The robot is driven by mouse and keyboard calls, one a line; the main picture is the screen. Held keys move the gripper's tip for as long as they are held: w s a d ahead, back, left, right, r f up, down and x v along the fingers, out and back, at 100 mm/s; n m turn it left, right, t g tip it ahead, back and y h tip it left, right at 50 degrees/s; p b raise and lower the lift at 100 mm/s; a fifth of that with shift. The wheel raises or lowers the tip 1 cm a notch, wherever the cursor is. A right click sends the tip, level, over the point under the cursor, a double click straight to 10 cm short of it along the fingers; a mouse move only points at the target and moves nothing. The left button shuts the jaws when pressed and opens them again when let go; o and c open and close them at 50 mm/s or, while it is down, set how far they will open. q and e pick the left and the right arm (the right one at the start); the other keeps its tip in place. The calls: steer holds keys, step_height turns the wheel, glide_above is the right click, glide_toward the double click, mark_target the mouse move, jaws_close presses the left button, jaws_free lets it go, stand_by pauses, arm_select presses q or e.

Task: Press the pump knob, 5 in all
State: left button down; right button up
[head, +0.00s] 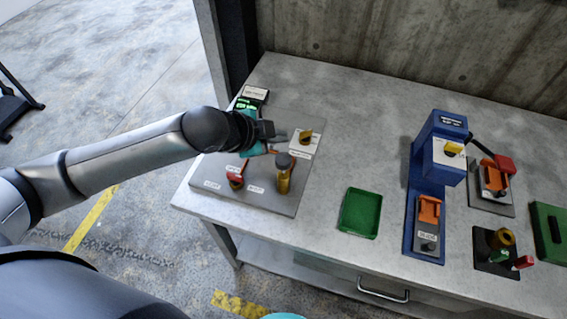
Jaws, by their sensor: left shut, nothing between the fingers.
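A dark round knob (284,160) caps an upright brass cylinder (284,180) on the grey panel at the left of the bench; I take this to be the pump knob. My left gripper (278,136) is shut and empty, above the panel and just behind the dark knob in the head view. I cannot tell its exact height or whether it touches anything. The wrist hides part of the panel. My right gripper's fingers are not in view.
The panel (211,174) also carries a red-handled part (236,177), a yellow-and-black switch (306,137) and a green-lit display (249,102). A green tray (360,213), a blue press-like device (441,150) and other fixtures stand to the right. Bare bench lies between.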

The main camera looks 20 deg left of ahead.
mark_target(279, 161)
arm_select(q)
step_height(279, 161, down, 4)
steer(key=b, duration=0.3)
steer(key=shift+r, duration=0.1)
steer(key=shift+f, duration=0.5)
steer(key=shift+f, duration=0.15)
stand_by(1.3)
steer(key=shift+f, duration=0.3)
